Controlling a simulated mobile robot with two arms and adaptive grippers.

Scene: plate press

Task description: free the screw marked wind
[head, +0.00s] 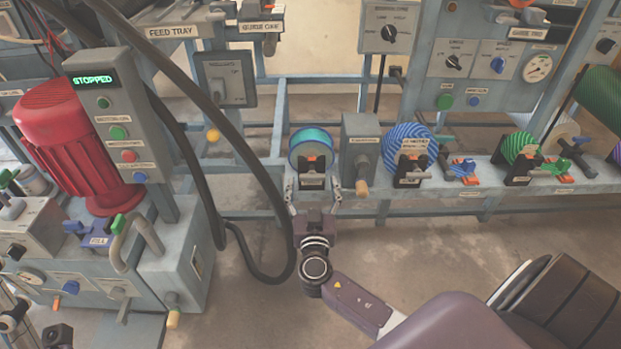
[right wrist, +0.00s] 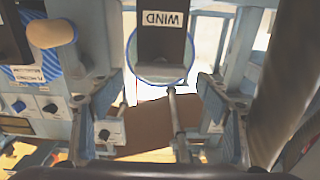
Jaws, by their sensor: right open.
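The plate marked WIND (right wrist: 165,18) shows upside down at the top of the right wrist view, on a dark bracket (right wrist: 163,45) in front of a round blue-rimmed part. A thin grey rod (right wrist: 178,125) runs below it, between my fingers; I cannot tell whether it is the screw itself. In the head view the bracket stands before a teal roll (head: 310,140) on the blue-grey rail. My right gripper (head: 314,192) is open just below and in front of this bracket, one finger on each side. It also shows in the right wrist view (right wrist: 160,125), with no finger closed on anything.
A grey box with a tan knob (head: 361,187) stands close to the right of my right gripper. A blue striped roll (head: 411,141) is further right. A black hose (head: 265,180) hangs to the left. A red motor (head: 75,145) stands at far left. Floor below the rail is clear.

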